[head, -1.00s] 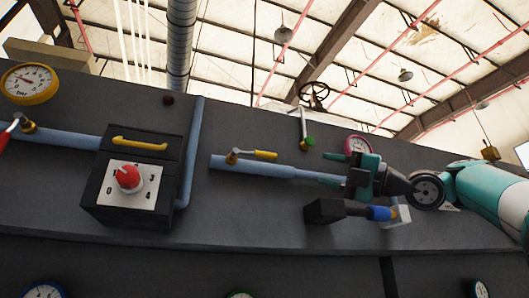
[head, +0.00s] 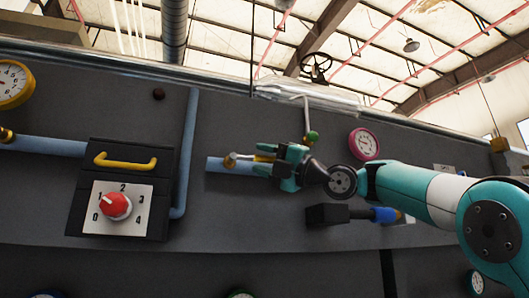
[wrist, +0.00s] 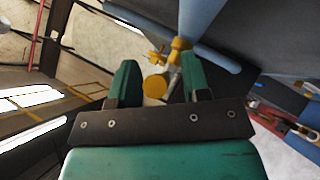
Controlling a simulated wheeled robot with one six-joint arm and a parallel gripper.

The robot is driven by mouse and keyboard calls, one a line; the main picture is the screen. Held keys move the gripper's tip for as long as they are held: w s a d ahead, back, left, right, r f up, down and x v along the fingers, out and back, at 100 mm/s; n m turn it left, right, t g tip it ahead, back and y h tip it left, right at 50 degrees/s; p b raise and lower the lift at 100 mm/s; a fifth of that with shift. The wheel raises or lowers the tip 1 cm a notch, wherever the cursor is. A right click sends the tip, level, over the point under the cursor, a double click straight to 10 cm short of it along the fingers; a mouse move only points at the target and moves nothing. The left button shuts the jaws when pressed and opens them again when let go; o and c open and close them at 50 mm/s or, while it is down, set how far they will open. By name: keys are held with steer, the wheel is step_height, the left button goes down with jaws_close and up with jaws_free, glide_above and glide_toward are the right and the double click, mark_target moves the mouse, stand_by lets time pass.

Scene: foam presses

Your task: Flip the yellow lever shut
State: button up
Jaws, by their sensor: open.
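The yellow lever (head: 262,157) is on a brass valve (head: 230,161) on the blue horizontal pipe (head: 216,165). It lies roughly along the pipe and points right, toward my gripper (head: 274,162), which partly covers it in the head view. My gripper is open, with its teal fingers around the lever's end. In the wrist view the lever's round yellow end (wrist: 154,87) shows between the fingers of my gripper (wrist: 158,62), with the yellow valve body (wrist: 181,46) beyond. I cannot tell whether a finger touches the lever.
A black box with a yellow handle (head: 125,161) and a red dial (head: 115,204) is on the left. A dark block with a blue sleeve (head: 383,215) is just below my arm. A green-knobbed pipe (head: 312,136) and a pink gauge (head: 364,144) are above right.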

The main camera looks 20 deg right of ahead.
jaws_close()
steer(key=shift+f, duration=0.1)
